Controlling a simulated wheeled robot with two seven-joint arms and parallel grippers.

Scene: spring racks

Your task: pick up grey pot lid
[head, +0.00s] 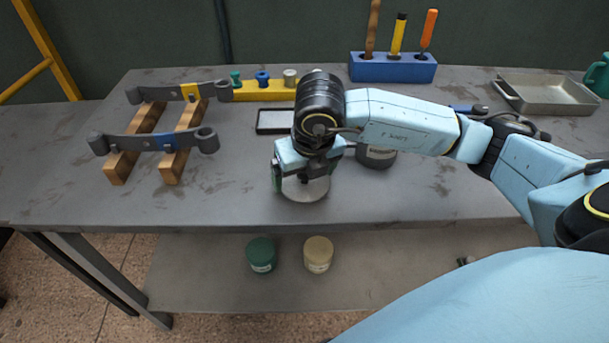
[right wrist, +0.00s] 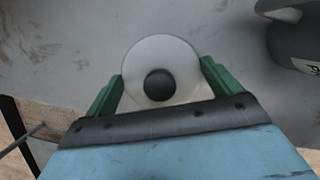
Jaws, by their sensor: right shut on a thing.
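The grey pot lid (head: 306,190) is a round pale disc near the front edge of the bench, partly hidden under my right gripper (head: 304,178). In the right wrist view the lid (right wrist: 143,58) shows as a light disc with a dark round knob (right wrist: 159,85) in its middle. The green fingers of my right gripper (right wrist: 160,90) stand on either side of the lid, shut on it. I cannot tell whether the lid touches the bench. My left gripper is not in view.
A dark grey pot (head: 376,156) stands just right of my right gripper, behind the forearm. Wooden blocks (head: 120,166) with metal spring bars lie at the left. A blue tool holder (head: 392,70) and metal tray (head: 548,94) stand behind. A green jar (head: 261,254) and beige jar (head: 318,254) stand on the lower shelf.

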